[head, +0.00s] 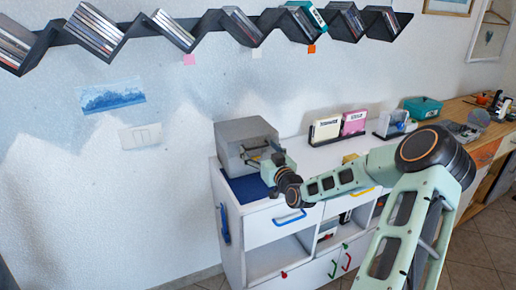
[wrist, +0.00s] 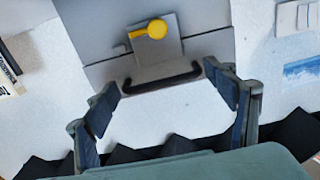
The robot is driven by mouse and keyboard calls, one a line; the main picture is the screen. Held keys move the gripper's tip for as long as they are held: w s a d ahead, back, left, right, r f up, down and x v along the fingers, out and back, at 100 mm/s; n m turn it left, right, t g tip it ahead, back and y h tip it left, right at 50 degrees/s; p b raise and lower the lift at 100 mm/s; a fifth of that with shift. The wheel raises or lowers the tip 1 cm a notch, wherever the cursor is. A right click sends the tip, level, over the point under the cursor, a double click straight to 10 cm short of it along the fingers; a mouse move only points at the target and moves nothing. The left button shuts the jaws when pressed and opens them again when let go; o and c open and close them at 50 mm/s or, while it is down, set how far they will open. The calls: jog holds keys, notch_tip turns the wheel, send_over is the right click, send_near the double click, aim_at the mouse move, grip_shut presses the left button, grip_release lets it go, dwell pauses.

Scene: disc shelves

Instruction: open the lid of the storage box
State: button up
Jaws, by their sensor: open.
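The grey storage box (head: 240,136) stands on the left end of the white cabinet, against the wall. Its lid looks shut in the head view. In the wrist view the box (wrist: 100,45) carries a yellow round piece (wrist: 157,28) on a grey plate, and a dark bar handle (wrist: 160,78). My gripper (head: 262,152) is in front of the box, partly overlapping its front face in the head view. In the wrist view my gripper (wrist: 161,80) is open, its fingers spread to either side of the handle. I cannot tell whether they touch it.
A blue mat (head: 246,189) lies before the box on the cabinet top. White (head: 325,131) and pink (head: 354,122) disc holders and a teal case (head: 422,107) stand to the right. A zigzag disc shelf (head: 130,33) hangs above. Drawers with coloured handles are below.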

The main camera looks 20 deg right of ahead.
jog(key=shift+w, duration=0.35)
jog(key=shift+c, duration=0.4)
